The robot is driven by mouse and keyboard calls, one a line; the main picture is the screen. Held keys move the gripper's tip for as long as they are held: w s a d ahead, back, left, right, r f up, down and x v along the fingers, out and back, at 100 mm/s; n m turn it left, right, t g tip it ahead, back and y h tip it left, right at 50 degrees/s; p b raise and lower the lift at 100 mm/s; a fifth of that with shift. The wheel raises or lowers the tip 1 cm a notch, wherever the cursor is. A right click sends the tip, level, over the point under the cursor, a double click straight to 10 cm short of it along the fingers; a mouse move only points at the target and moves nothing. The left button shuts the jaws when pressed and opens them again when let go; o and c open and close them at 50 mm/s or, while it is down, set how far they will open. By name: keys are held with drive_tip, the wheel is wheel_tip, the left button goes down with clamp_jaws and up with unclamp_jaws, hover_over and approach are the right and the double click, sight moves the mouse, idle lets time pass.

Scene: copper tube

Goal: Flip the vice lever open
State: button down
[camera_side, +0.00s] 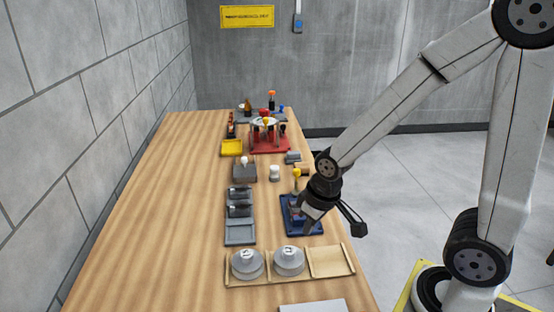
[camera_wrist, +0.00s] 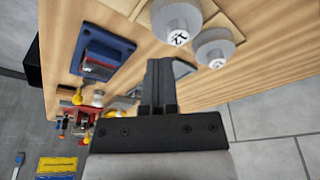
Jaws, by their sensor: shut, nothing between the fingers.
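The vice is a blue base with a grey block on it. It stands near the table's right edge in the side view (camera_side: 290,214), partly hidden by my gripper, and at the upper left in the wrist view (camera_wrist: 112,48). A yellow knob (camera_side: 297,173) shows just behind it; a yellow knob (camera_wrist: 78,98) is also below the vice in the wrist view. I cannot tell for sure that this is the lever's end. My gripper (camera_side: 309,231) is over the vice's right side, pointing down. Its black fingers (camera_wrist: 160,65) are together and empty, apart from the vice in the wrist view.
A wooden tray (camera_side: 328,262) with two grey weights (camera_side: 247,264) (camera_side: 289,261) stands at the near end of the table. A grey tray (camera_side: 240,233) with dark pieces is left of the vice. A red stand (camera_side: 268,144) is farther back. The table's left side is clear.

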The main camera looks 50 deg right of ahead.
drive_tip(key=w+d+r+n, duration=0.1)
drive_tip(key=w+d, duration=0.4)
drive_tip(key=w, duration=0.3)
drive_tip(key=w+d+r, duration=0.2)
drive_tip(key=w+d, duration=0.3)
drive_tip(key=w, duration=0.2)
drive_tip(key=n+t+y, duration=0.1)
drive_tip(key=n, duration=0.1)
hover_over(297, 180)
drive_tip(key=w+a, duration=0.2)
drive_tip(key=w, duration=0.1)
drive_tip(key=shift+w+d+r, duration=0.1)
drive_tip(key=shift+d+r, duration=0.1)
drive_tip(key=shift+d, duration=0.25)
drive_tip(key=shift+w+d+r, duration=0.1)
drive_tip(key=shift+d+r, duration=0.1)
drive_tip(key=shift+d, duration=0.2)
drive_tip(key=shift+f, duration=0.1)
drive_tip(key=shift+s+x, duration=0.15)
drive_tip(key=shift+x, duration=2.2)
drive_tip(key=shift+s+x, duration=0.15)
drive_tip(key=shift+x, duration=2.25)
drive_tip(key=shift+s+d, duration=0.25)
drive_tip(key=shift+s, duration=0.55)
drive_tip(key=shift+s+d, duration=0.25)
drive_tip(key=shift+s, duration=0.5)
drive_tip(key=shift+f, duration=0.1)
